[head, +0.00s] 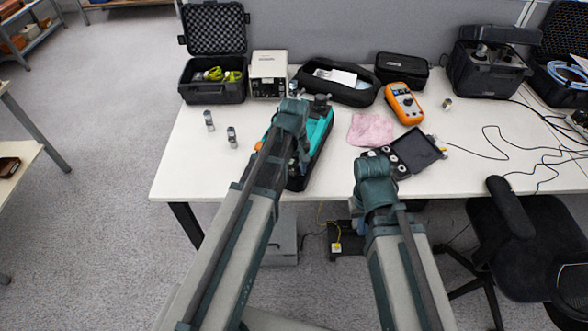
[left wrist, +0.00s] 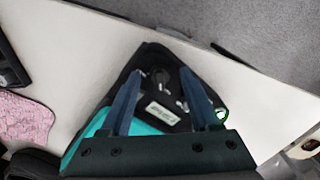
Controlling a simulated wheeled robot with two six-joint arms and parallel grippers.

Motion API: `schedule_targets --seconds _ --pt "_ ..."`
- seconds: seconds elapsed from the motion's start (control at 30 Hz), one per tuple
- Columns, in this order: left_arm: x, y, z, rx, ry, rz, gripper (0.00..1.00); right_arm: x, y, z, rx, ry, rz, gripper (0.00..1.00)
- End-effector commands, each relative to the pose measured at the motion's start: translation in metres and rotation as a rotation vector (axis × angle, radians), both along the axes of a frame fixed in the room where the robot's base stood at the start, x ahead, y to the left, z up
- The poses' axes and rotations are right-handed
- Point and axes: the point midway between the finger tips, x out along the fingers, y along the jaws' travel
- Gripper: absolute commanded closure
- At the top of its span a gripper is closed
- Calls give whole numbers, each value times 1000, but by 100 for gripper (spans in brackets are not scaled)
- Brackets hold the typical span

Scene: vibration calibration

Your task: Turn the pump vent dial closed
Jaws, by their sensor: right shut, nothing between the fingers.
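The pump appears to be the teal and black unit (head: 322,133) on the table, partly hidden by my left arm in the head view. In the left wrist view its black end panel (left wrist: 152,92) shows a white label, small metal fittings and a dark knob-like part (left wrist: 160,76), which may be the vent dial; its setting is too small to read. My left gripper (left wrist: 160,88) is open over this panel, its fingers apart on either side of the label, with nothing seen held. My right gripper (head: 360,215) is shut and empty by the table's front edge, mostly hidden by its own wrist.
A pink cloth (head: 371,130), an orange meter (head: 404,103) and an open black case (head: 412,155) lie right of the pump. Two small metal cylinders stand left of it. Open cases and a white box (head: 269,74) line the back. A chair (head: 520,240) stands at front right.

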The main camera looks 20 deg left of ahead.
Motion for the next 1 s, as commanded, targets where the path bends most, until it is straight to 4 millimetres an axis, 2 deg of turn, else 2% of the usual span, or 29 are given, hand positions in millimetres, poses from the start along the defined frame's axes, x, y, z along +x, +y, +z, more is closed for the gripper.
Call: schedule_targets --seconds 0.27,0.47,0.67,1.0 --pt "0 0 1 0 0 -1 38 0 0 1 0 0 0 100" --pt "0 0 9 0 0 -1 38 0 0 9 0 0 0 100" --pt "0 0 30 0 0 -1 38 0 0 30 0 0 0 100" --pt "0 0 83 0 0 -1 38 0 0 83 0 0 0 100"
